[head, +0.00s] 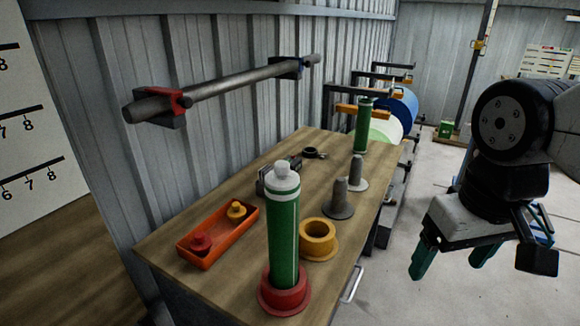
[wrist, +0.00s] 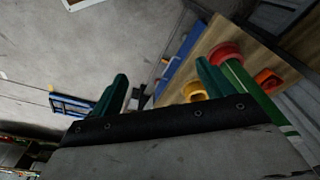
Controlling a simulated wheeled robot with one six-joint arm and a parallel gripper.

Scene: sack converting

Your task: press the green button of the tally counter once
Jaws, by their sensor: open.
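A small grey and dark device (head: 264,182), possibly the tally counter, stands on the wooden workbench (head: 215,277), partly hidden behind a green tube (head: 284,235). I cannot make out its green button. My gripper (head: 452,264) hangs to the right of the bench, over the floor, well apart from the device. Its two green fingers are spread with nothing between them. The wrist view shows my gripper (wrist: 162,72) open, with the bench edge beyond; I cannot identify the counter there.
The green tube stands in a red base (head: 284,296) at the near bench end. An orange tray (head: 216,245), a yellow ring (head: 318,238), grey cones (head: 340,203) and another green tube (head: 363,128) also stand there.

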